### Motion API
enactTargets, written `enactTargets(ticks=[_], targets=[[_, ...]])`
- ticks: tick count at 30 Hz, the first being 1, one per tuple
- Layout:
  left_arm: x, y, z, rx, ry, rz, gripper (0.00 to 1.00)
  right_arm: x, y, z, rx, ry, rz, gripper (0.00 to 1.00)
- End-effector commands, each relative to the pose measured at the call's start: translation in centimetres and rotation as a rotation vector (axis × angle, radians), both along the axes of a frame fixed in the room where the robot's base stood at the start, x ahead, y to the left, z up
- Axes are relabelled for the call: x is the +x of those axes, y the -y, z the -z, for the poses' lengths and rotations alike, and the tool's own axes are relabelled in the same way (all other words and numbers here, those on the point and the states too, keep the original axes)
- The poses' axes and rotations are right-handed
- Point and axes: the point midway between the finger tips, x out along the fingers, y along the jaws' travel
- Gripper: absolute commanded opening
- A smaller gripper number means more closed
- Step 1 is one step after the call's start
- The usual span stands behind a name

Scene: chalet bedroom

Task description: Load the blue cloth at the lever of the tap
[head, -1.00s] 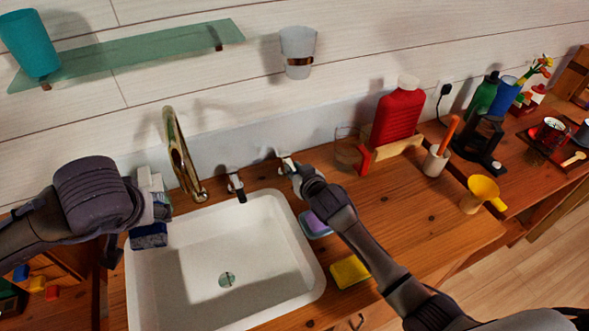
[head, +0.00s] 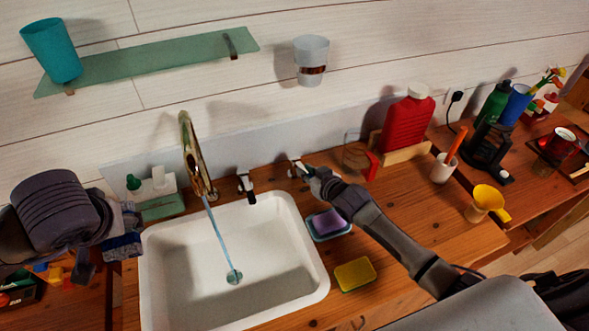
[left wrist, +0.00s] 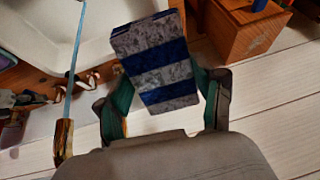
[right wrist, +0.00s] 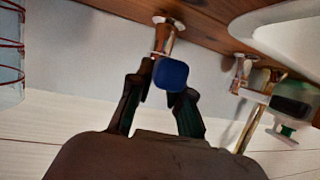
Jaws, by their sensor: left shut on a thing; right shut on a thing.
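The blue cloth (left wrist: 160,65), folded with grey and blue stripes, is between the fingers of my left gripper (left wrist: 166,90). In the head view the cloth (head: 122,240) hangs left of the sink, held by my left gripper (head: 98,238). The gold tap spout (head: 190,155) stands behind the sink, and a thin stream of water (head: 222,238) runs from it. My right gripper (head: 312,174) is shut on a blue-tipped lever (right wrist: 171,74) at the wall, right of the spout. A second lever (head: 246,186) stands between the spout and my right gripper.
The white sink (head: 320,284) fills the middle. A purple soap in a dish (head: 328,222) and a yellow sponge (head: 354,274) lie to its right. A red bottle (head: 407,124) stands further right. A glass shelf (head: 150,62) is on the wall.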

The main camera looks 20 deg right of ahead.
Motion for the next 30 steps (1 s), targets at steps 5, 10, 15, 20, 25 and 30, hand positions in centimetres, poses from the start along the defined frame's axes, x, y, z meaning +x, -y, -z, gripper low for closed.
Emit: enactTargets(ticks=[5, 10, 15, 20, 25, 30], targets=[[0.0, 0.0, 0.0, 0.000, 0.000, 0.000, 0.35, 0.0, -0.1, 0.1, 0.000, -0.001, 0.000, 0.00], [0.0, 0.0, 0.0, 0.000, 0.000, 0.000, 0.35, 0.0, -0.1, 0.0, 0.000, -0.001, 0.000, 0.43], [0.0, 0.0, 0.0, 0.000, 0.000, 0.000, 0.35, 0.0, -0.1, 0.0, 0.000, 0.000, 0.000, 0.44], [0.0, 0.0, 0.0, 0.000, 0.000, 0.000, 0.35, -0.1, -0.1, 0.0, 0.000, 0.000, 0.000, 0.44], [0.0, 0.0, 0.0, 0.000, 0.000, 0.000, 0.35, -1.7, 0.2, -0.5, 0.000, -0.002, -0.001, 0.44], [0.0, 0.0, 0.0, 0.000, 0.000, 0.000, 0.35, -4.9, 0.8, -1.8, -0.001, -0.002, -0.001, 0.44]])
